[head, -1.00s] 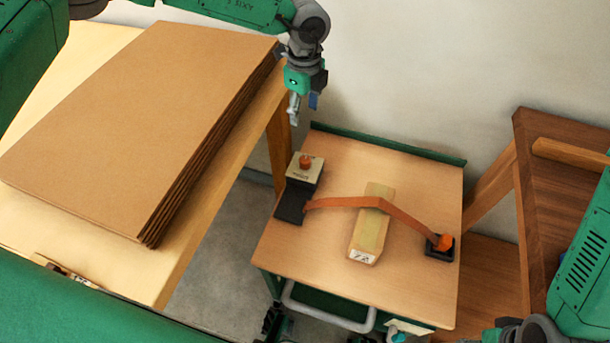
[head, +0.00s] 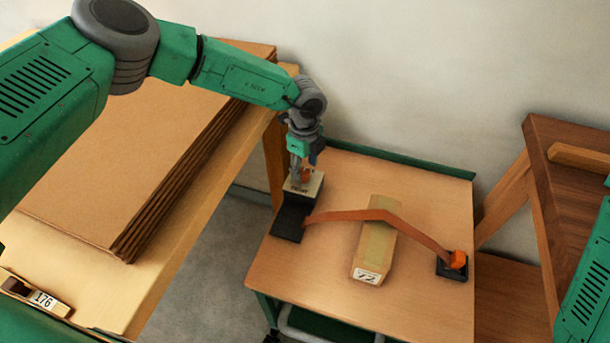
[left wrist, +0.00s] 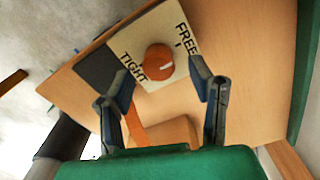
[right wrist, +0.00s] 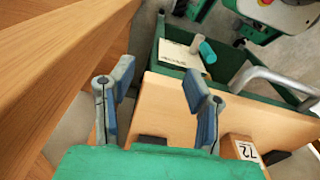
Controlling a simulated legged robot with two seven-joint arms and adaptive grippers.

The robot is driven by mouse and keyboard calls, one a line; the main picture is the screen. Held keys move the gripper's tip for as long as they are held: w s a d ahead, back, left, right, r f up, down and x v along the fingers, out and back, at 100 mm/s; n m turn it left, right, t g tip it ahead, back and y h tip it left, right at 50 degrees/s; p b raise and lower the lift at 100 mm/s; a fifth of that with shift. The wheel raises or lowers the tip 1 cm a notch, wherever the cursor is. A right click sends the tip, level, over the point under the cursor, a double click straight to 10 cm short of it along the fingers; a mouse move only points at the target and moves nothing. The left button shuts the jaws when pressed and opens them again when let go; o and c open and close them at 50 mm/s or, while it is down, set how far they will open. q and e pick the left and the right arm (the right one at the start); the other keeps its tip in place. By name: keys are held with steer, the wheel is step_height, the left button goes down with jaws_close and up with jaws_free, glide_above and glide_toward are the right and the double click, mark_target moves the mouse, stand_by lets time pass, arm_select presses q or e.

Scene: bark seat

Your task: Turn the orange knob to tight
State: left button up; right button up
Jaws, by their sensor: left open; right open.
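The orange knob (left wrist: 158,61) sits on a pale box top (left wrist: 182,70) lettered FREE at upper right and TIGHT at lower left in the left wrist view. A pale mark shows on the knob's right part. In the head view the knob (head: 306,174) is partly hidden by my left gripper (head: 303,163), which is just above the box. In the left wrist view my left gripper (left wrist: 160,75) is open, its fingertips on either side of the knob, with gaps visible. My right gripper (right wrist: 158,72) is open and empty, near the small table's edge.
An orange strap (head: 345,214) runs from the box's black base (head: 291,222) over a wooden block (head: 375,245) to a black fitting (head: 453,270). Stacked brown boards (head: 110,150) lie on the left table. A wooden stand (head: 545,150) is at right.

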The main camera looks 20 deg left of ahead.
mark_target(305, 172)
arm_select(q)
steer(key=shift+d+f, duration=0.1)
steer(key=shift+f, duration=1.4)
steer(key=shift+c, duration=0.5)
jaws_close()
